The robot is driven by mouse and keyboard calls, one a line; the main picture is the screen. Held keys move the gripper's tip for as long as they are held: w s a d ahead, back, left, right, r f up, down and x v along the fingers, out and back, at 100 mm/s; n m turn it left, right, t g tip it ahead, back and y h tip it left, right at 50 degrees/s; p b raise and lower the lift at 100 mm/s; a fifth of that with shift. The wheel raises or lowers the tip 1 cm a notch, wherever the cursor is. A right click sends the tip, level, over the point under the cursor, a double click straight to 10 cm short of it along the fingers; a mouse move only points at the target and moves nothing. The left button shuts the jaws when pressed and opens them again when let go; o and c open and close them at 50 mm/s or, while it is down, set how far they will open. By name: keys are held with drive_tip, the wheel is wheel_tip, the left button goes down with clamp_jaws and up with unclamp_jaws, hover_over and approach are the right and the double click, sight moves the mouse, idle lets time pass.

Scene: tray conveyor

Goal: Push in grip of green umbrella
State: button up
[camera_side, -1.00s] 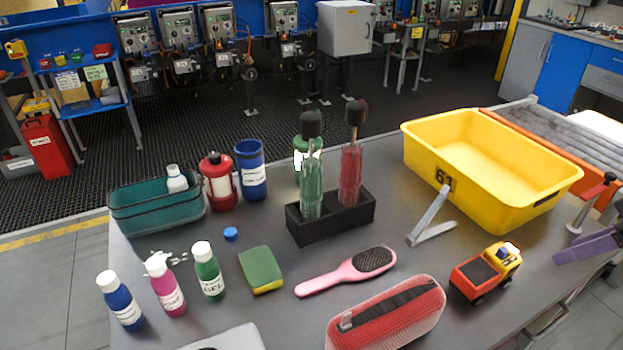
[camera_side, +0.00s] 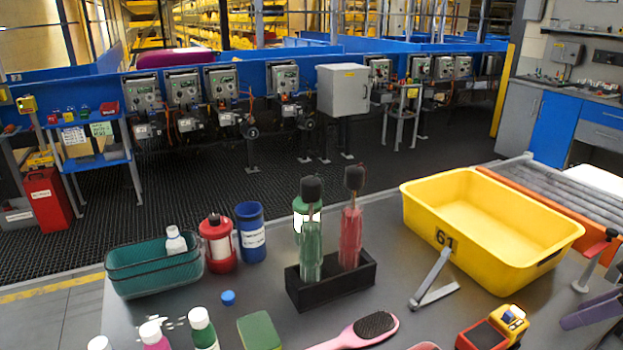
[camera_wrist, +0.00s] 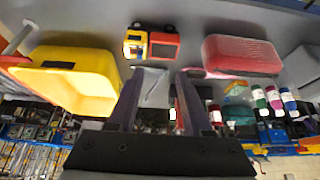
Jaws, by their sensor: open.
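The green umbrella (camera_side: 311,250) stands upright in the left part of a black stand (camera_side: 335,290) in the side view. Its black grip (camera_side: 312,189) sits up on a thin shaft above the folded canopy. A red umbrella (camera_side: 350,238) stands beside it on the right, its black grip also raised. My gripper (camera_wrist: 159,80) is open and empty in the wrist view; in the side view only purple finger parts show at the right edge, well right of the stand. I cannot make out the green umbrella in the wrist view.
A green bottle (camera_side: 301,212) stands close behind the green umbrella. A yellow bin (camera_side: 420,215) and a grey bracket (camera_side: 432,280) lie between the stand and my gripper. A pink hairbrush (camera_side: 360,332) and toy truck (camera_side: 490,330) are in front. A blue cup (camera_side: 250,235) stands left.

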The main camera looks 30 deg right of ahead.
drive_tip(key=c, duration=0.4)
drive_tip(key=shift+w+d+r+m, duration=0.1)
drive_tip(key=shift+d+r+m, duration=0.05)
drive_tip(key=shift+r+m, duration=0.2)
drive_tip(key=shift+c, duration=1)
drive_tip(key=shift+m+t+h, duration=0.4)
drive_tip(key=shift+m+t, duration=0.2)
drive_tip(key=shift+m, duration=0.05)
drive_tip(key=w+r, duration=0.1)
drive_tip(key=r, duration=0.1)
drive_tip(key=w+r, duration=0.1)
drive_tip(key=r, duration=0.1)
drive_tip(key=w+d+r, duration=0.1)
drive_tip(key=shift+w+r, duration=0.1)
drive_tip(key=shift+r, duration=0.3)
clamp_jaws()
drive_tip(key=w+a+r+t, duration=0.2)
drive_tip(key=w+a+r, duration=0.2)
drive_tip(key=w+r, duration=1.15)
drive_tip(key=w+a+r, duration=0.3)
drive_tip(key=w+a, duration=0.6)
drive_tip(key=w, duration=0.1)
drive_tip(key=n, duration=0.2)
hover_over(316, 185)
drive_tip(key=shift+y, duration=0.4)
wheel_tip(316, 185, down, 12)
drive_tip(key=shift+w+f, duration=0.1)
wheel_tip(316, 185, down, 2)
drive_tip(key=shift+f, duration=0.85)
